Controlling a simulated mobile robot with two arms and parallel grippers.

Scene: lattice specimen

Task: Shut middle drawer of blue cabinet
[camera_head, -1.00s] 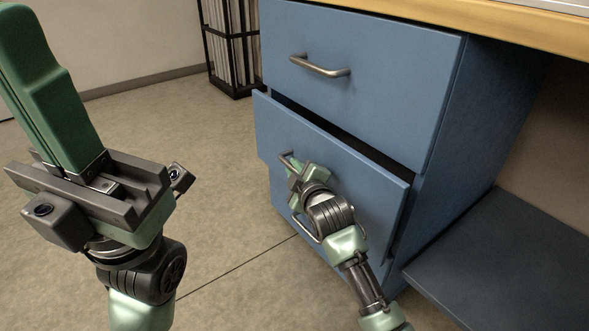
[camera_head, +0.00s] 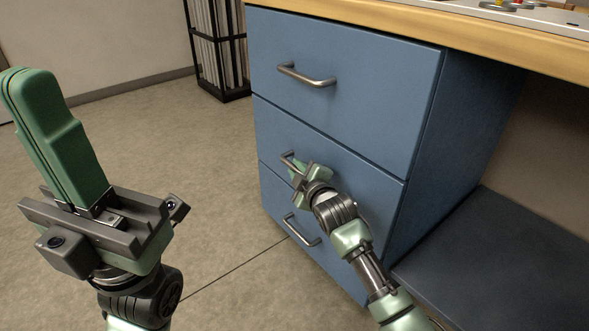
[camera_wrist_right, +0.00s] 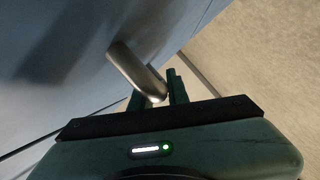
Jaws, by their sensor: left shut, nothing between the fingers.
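The blue cabinet (camera_head: 465,130) stands under the wooden worktop. Its middle drawer (camera_head: 275,132) sits flush with the drawers above and below, with only a thin seam around it. My right gripper (camera_head: 297,168) is at the middle drawer's front. In the right wrist view the drawer's metal handle (camera_wrist_right: 135,70) runs in between the gripper's two fingers (camera_wrist_right: 158,98), which are closed on it. My arm hides part of the drawer front. My left gripper (camera_head: 28,78) is raised at the left, away from the cabinet, with its fingers together and empty.
The top drawer (camera_head: 350,100) and bottom drawer (camera_head: 275,200) are also shut. A black rack (camera_head: 219,50) stands on the floor behind the cabinet's left. A dark low shelf (camera_head: 500,250) lies to the right. The floor at the left is free.

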